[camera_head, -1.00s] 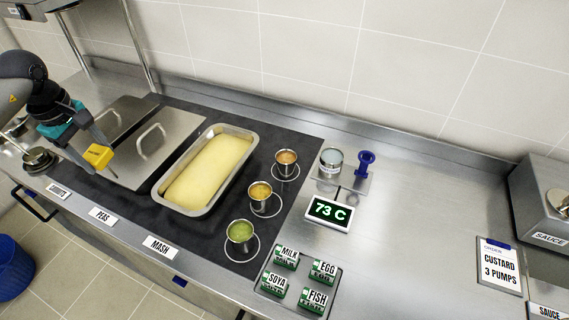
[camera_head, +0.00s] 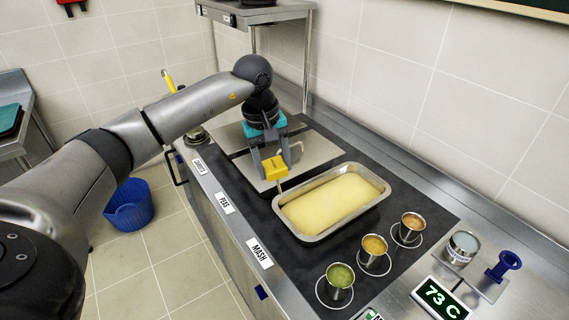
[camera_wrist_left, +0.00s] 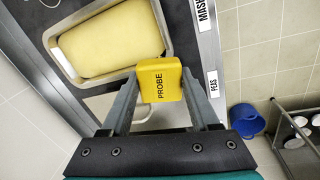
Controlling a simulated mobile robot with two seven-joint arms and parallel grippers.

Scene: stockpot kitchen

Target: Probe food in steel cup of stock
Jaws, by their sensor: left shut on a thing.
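My left gripper (camera_head: 274,160) is shut on the yellow probe (camera_head: 276,169), whose thin needle points down near the left corner of the mash tray. The left wrist view shows the probe (camera_wrist_left: 158,82) lettered PROBE between both fingers. Three small steel cups stand in rings on the dark surface: one with green food (camera_head: 340,278), one with orange-yellow food (camera_head: 374,247) and one with orange-brown food (camera_head: 411,226). A labelled steel cup with pale grey-blue contents (camera_head: 463,245) stands further right, beside a blue holder (camera_head: 504,264). My right gripper is not in view.
The steel tray (camera_head: 317,238) of yellow mash lies between the probe and the cups. Lidded pans (camera_head: 310,150) are behind the gripper. A display (camera_head: 440,299) reads 73 C. A blue bin (camera_head: 130,206) stands on the floor.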

